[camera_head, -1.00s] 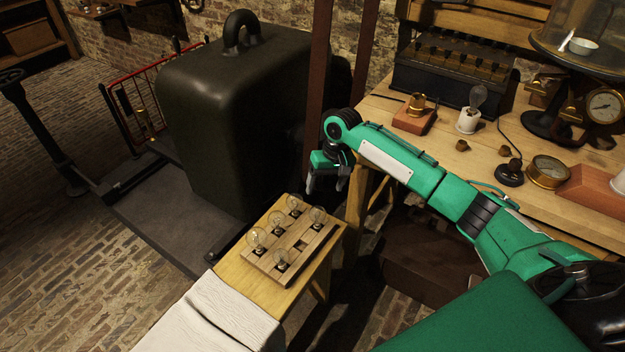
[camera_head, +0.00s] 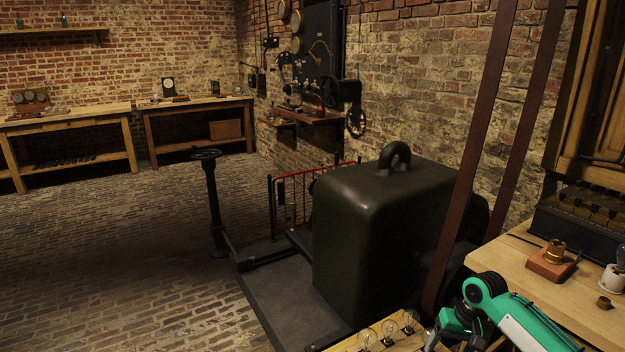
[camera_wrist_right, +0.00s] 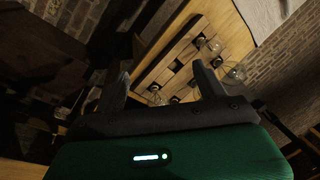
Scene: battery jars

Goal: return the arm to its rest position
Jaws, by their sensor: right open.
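My right arm (camera_head: 518,325) is green and comes in at the lower right, bent over the corner of the wooden workbench. My right gripper, partly cut off by the bottom edge of the head view, hangs by the small bulb table. In the right wrist view my right gripper (camera_wrist_right: 163,82) is open, with nothing between its dark fingers. Beyond the fingers is a wooden rack (camera_wrist_right: 160,72) with several clear glass bulbs (camera_wrist_right: 215,45). A few bulbs (camera_head: 390,328) also show at the bottom of the head view. My left gripper is out of view.
A large dark cabinet (camera_head: 375,235) with a top handle stands left of the arm. The workbench (camera_head: 490,258) at right holds a brass part on a block (camera_head: 553,258) and a white socket (camera_head: 614,282). Brick floor (camera_head: 120,245) is open at left.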

